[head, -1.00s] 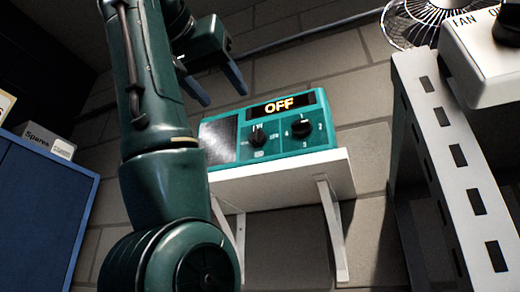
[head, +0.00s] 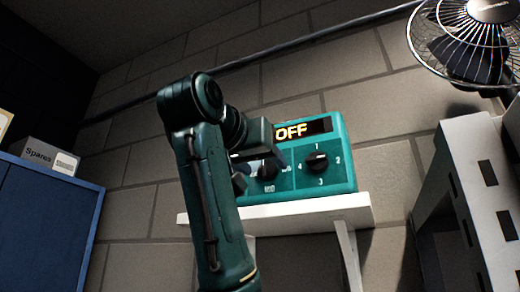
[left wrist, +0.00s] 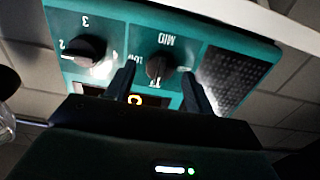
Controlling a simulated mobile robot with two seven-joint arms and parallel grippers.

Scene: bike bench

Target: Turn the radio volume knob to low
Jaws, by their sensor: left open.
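The teal radio (head: 345,165) sits on a white wall shelf, and its display (head: 303,130) reads OFF. Its left black knob (head: 267,170), with MID printed below, is partly hidden by my left gripper (head: 262,164). In the left wrist view the radio appears upside down. There my open left gripper (left wrist: 157,76) has one finger on each side of this knob (left wrist: 160,66). I cannot tell whether the fingers touch it or where its pointer stands. My right gripper is not in view.
The shelf (head: 300,214) is fixed to a block wall. A wire fan (head: 470,45) and a white slotted rack (head: 480,180) are at the right. A blue cabinet (head: 45,225) with a Spares box (head: 48,155) is at the left.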

